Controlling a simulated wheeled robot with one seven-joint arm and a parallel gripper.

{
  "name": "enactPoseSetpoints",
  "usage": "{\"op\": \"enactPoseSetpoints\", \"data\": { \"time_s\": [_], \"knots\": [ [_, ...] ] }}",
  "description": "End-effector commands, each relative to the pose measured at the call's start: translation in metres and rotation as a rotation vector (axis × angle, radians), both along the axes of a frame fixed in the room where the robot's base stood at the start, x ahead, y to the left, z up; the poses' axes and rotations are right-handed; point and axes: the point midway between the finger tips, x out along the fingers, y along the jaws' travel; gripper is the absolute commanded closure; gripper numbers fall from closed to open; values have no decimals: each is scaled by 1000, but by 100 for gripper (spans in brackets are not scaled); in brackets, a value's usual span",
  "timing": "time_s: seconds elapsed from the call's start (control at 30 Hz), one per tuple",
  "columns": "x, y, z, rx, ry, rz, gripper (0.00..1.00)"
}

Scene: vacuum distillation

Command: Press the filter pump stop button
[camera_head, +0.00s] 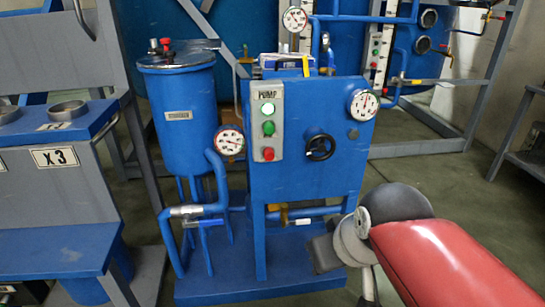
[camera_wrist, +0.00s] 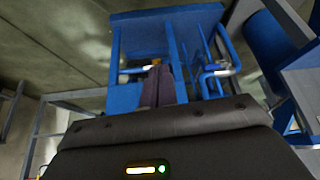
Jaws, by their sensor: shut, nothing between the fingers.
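The PUMP control panel (camera_head: 268,121) is a grey upright plate on the front of the blue pump unit (camera_head: 335,180) in the head view. The red stop button (camera_head: 268,153) is at its bottom. A green button (camera_head: 268,128) is above it, and a pale lamp (camera_head: 268,108) is at the top. In the wrist view my gripper (camera_wrist: 159,72) is shut and empty, its fingers in front of the blue unit's lower frame (camera_wrist: 115,55). In the head view my arm's end is low and right of the panel, apart from the button; the fingertips cannot be made out there. The wrist view does not show the button.
A black handwheel (camera_head: 320,147) and a gauge (camera_head: 362,105) are right of the panel. Another gauge (camera_head: 229,141) and blue pipe are left, beside a blue filter vessel (camera_head: 180,115). A grey rack with an X3 label (camera_head: 55,157) stands far left. Space before the panel is clear.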

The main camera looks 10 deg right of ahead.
Motion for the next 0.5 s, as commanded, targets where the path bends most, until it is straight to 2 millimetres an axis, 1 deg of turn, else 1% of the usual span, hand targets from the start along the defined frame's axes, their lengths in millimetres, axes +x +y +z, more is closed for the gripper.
{"op": "enactPoseSetpoints", "data": {
  "time_s": [0.03,0.17,0.3,0.5],
  "knots": [
    [12,1,6,-2,-3,65,100],
    [48,4,32,-27,-30,289,100],
    [90,5,58,-75,-85,540,100],
    [146,8,88,-185,-189,873,100]
  ]
}}
